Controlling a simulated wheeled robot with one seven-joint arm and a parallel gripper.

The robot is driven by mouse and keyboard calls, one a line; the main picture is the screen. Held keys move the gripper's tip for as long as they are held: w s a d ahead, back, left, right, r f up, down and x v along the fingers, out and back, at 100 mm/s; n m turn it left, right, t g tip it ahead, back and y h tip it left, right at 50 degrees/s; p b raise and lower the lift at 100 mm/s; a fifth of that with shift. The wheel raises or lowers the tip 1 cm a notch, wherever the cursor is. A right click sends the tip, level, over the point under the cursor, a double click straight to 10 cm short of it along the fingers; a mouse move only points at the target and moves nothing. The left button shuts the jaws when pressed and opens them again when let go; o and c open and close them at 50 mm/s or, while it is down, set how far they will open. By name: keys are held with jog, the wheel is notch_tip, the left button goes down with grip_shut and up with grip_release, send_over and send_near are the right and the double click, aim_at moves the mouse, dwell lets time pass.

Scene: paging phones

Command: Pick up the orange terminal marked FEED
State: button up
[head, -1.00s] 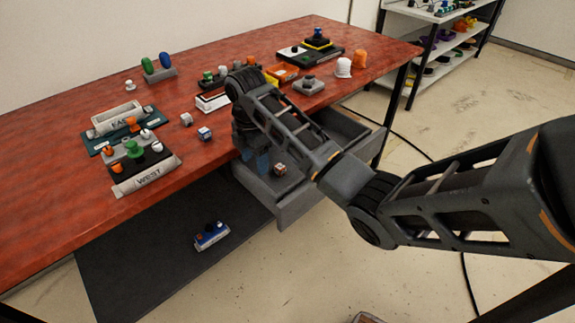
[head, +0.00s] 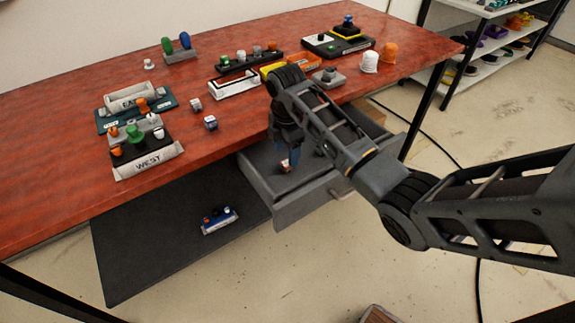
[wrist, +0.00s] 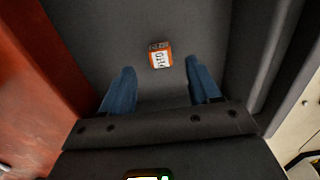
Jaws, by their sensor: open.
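A small orange block with a white label (wrist: 160,56) lies on the floor of the open grey drawer (head: 300,205). Its label is printed in dark letters that I cannot read for certain. In the head view the block (head: 285,168) is partly covered by my fingers. My gripper (wrist: 160,68) is open, its blue fingers pointing down into the drawer. In the wrist view the block lies between and slightly beyond the two fingertips, touching neither. In the head view my gripper (head: 290,155) is just above the block.
The drawer walls stand close around my gripper, under the red tabletop (head: 60,190). The table holds a WEST stand (head: 148,163), small cubes (head: 210,123), and white (head: 370,62) and orange (head: 390,54) domes. A blue block with knobs (head: 219,222) lies on the dark lower shelf.

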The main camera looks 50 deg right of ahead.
aim_at(285, 164)
jog(key=f, duration=0.4)
jog(key=shift+a, duration=0.25)
jog(key=shift+c, duration=0.3)
jog(key=c, duration=1.1)
